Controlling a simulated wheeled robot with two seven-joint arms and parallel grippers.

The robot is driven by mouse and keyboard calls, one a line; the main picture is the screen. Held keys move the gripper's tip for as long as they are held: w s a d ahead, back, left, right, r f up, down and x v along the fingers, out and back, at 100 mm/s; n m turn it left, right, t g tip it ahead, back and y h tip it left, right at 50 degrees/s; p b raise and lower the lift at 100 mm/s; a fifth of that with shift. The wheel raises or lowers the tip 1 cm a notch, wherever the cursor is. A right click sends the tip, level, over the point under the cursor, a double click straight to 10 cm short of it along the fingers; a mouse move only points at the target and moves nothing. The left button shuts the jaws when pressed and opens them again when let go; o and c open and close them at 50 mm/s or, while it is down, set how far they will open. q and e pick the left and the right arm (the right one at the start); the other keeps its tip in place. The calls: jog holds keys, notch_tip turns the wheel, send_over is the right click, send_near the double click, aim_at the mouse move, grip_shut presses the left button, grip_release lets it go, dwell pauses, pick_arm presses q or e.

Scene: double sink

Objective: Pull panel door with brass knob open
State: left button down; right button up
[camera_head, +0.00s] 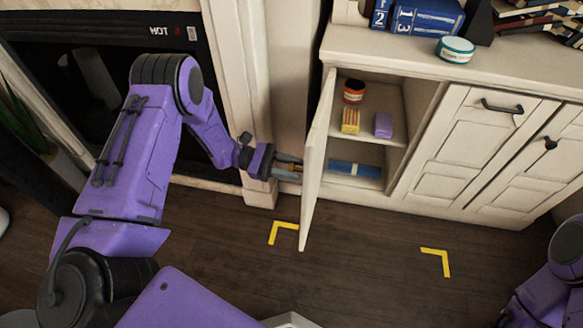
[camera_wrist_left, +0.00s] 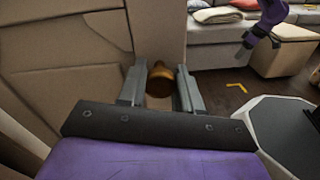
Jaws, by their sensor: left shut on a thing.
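The white panel door (camera_head: 315,165) of the cabinet stands swung well out in the head view, seen nearly edge-on, with the inside of the cabinet showing. My left gripper (camera_head: 289,169) is at the door's outer face, on its left side. In the left wrist view the brass knob (camera_wrist_left: 159,80) sits between the two grey fingers of this gripper (camera_wrist_left: 160,92), which is shut on it. My right arm shows at the lower right of the head view without its gripper. In the left wrist view the right gripper (camera_wrist_left: 245,48) is small and its jaws are unclear.
The open cabinet (camera_head: 425,105) holds an orange-lidded jar (camera_head: 354,91), a yellow box (camera_head: 350,121), a purple block (camera_head: 383,125) and a blue item (camera_head: 355,170) below. A fireplace surround (camera_head: 235,75) stands left. Yellow corner marks (camera_head: 437,261) lie on the clear dark floor.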

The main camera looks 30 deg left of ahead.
pick_arm(q)
jog(key=c, duration=0.8)
grip_release()
jog(key=shift+w, duration=0.1)
jog(key=v, duration=1)
jog(key=shift+a, duration=0.25)
